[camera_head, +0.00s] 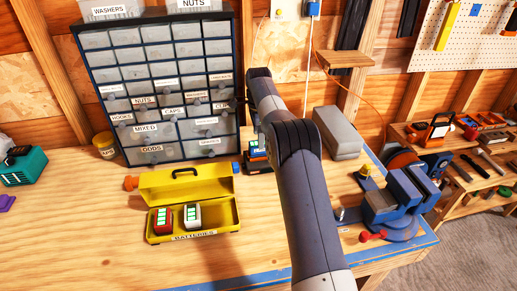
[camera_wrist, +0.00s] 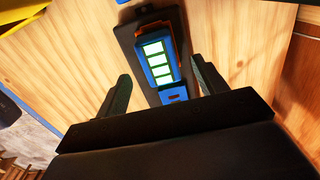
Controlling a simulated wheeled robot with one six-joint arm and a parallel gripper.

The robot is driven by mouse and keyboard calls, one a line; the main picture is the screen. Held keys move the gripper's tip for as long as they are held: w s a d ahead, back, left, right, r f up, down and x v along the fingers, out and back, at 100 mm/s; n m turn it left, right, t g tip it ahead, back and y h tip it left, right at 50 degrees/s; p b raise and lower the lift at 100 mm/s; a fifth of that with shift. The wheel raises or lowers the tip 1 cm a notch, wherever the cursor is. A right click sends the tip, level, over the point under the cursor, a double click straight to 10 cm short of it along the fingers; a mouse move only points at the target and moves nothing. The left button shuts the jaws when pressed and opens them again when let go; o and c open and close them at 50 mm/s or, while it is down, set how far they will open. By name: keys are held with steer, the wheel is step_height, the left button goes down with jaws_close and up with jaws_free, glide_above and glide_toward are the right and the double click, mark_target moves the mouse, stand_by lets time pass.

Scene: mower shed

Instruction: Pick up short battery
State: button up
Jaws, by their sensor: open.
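In the wrist view a blue battery (camera_wrist: 158,62) with an orange edge and several lit green bars sits in a dark holder (camera_wrist: 125,38). My gripper (camera_wrist: 160,70) is open, one finger on each side of the battery's lower part. I see no clear contact. In the head view my arm hides most of this spot; a blue-and-dark unit (camera_head: 256,157) shows beside it on the bench. A red battery (camera_head: 163,221) and a white battery (camera_head: 193,216) stand in the open yellow box (camera_head: 220,216) labelled BATTERIES. I cannot tell which battery is the short one.
A labelled drawer cabinet (camera_head: 160,90) stands behind the yellow box. A grey block (camera_head: 338,133) and a blue vise (camera_head: 400,195) are right of my arm. A teal tool (camera_head: 22,165) lies at far left. The front of the bench (camera_head: 100,250) is clear.

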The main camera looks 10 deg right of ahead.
mark_target(254, 152)
step_height(254, 152, down, 5)
steer(key=shift+f+p, duration=0.1)
steer(key=shift+p, duration=0.35)
steer(key=shift+c, duration=0.2)
steer(key=c, duration=1.2)
